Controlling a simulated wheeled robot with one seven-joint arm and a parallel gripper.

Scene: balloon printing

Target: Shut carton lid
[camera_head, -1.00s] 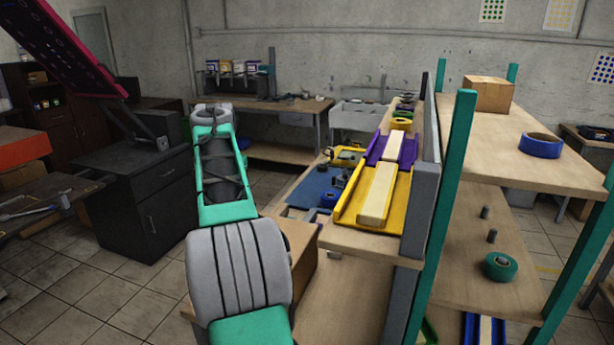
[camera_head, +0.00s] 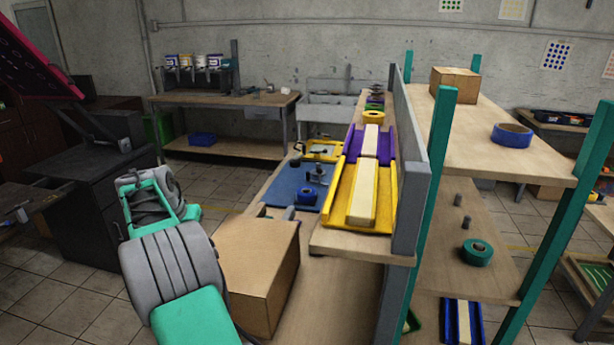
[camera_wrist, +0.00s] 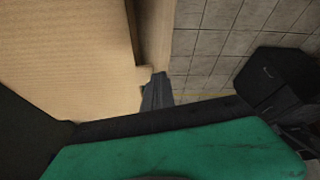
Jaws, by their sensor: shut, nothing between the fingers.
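The cardboard carton (camera_head: 255,265) stands on the near left part of the wooden workbench, below the yellow ramp. Its upper face looks flat and plain; I cannot tell a separate lid edge from here. In the wrist view a large tan carton panel (camera_wrist: 65,50) fills the upper left, close to the camera. My gripper (camera_wrist: 157,80) is shut and empty, its narrow grey tip just by the lower right corner of the panel. I cannot tell whether it touches.
A yellow ramp (camera_head: 376,200) and a purple ramp (camera_head: 372,143) stand right of the carton. A blue mat (camera_head: 290,185) with small parts lies behind it. A shelf with green posts (camera_head: 437,150) is at the right. Open tiled floor and a dark cabinet (camera_head: 75,215) lie left.

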